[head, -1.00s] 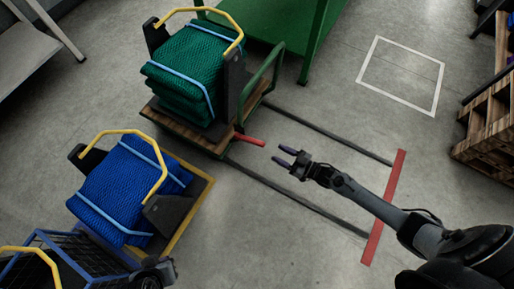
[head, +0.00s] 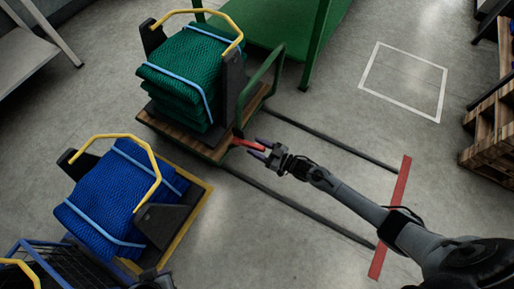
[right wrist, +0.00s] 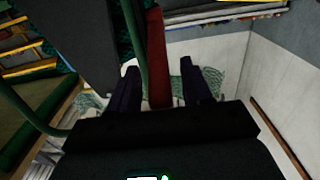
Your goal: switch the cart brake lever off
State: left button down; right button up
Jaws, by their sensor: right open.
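The cart (head: 185,135) has a wooden deck and a green handle frame, and carries a stack of green nets (head: 188,75). Its red brake lever (head: 246,143) sticks out from the deck's right end, toward my right gripper. My right gripper (head: 262,151) is open, with its fingertips close to the lever's free end. In the right wrist view the red lever (right wrist: 157,60) appears between the two open fingers (right wrist: 158,82); I cannot tell whether they touch it.
A blue net stack (head: 115,195) on a yellow-edged pallet stands at lower left. A green table (head: 265,25) stands behind the cart. Dark floor rails (head: 300,210) run from the cart to a red floor bar (head: 392,215). The white floor square (head: 403,80) is empty.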

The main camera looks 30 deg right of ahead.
jog(key=shift+w+a, duration=0.15)
jog(key=shift+w, duration=0.1)
jog(key=shift+c, duration=0.5)
grip_shut()
jog(key=shift+r, duration=0.1)
